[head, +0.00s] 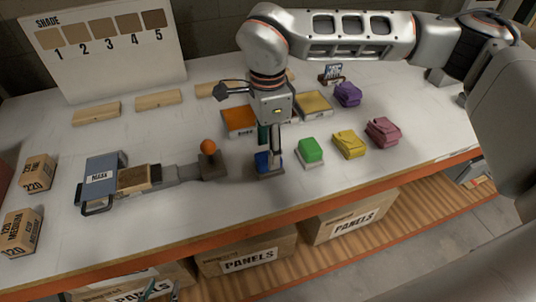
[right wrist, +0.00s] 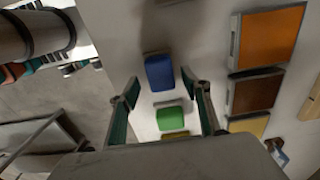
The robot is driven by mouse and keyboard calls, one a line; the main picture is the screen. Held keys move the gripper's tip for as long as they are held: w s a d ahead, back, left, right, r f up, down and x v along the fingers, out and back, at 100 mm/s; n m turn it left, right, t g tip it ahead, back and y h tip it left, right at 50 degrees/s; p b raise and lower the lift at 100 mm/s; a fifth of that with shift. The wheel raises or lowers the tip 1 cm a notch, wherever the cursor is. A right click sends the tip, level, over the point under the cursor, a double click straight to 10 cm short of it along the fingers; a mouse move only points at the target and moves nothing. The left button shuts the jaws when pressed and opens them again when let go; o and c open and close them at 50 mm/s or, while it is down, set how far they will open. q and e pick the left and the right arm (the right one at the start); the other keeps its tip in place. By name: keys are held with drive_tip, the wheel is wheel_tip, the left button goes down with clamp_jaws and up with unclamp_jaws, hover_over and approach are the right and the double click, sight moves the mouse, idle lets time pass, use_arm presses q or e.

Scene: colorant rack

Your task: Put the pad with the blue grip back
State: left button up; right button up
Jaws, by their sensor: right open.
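The pad with the blue grip (head: 264,163) stands on the white table, at the near left end of a row of coloured pads. It also shows in the right wrist view (right wrist: 160,72). My right gripper (head: 270,150) points down over it and partly hides it in the head view. In the right wrist view (right wrist: 168,92) the fingers are apart and empty, with the blue grip just past the fingertips. I cannot tell the exact height gap. Part of what looks like my left gripper (head: 155,290) shows at the bottom edge of the head view; its opening is unclear.
Green (head: 310,150), yellow (head: 349,144), rose (head: 383,132) and purple (head: 347,94) pads stand close to the right. Flat orange (head: 239,121) and yellow (head: 314,103) panels lie behind. An orange-knobbed tool (head: 208,147) stands left. Cardboard boxes (head: 247,255) sit below.

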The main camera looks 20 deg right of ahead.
wheel_tip(320, 180, up, 9)
idle(0.3)
drive_tip(key=shift+s+f, duration=0.1)
drive_tip(key=shift+f, duration=0.05)
idle(0.3)
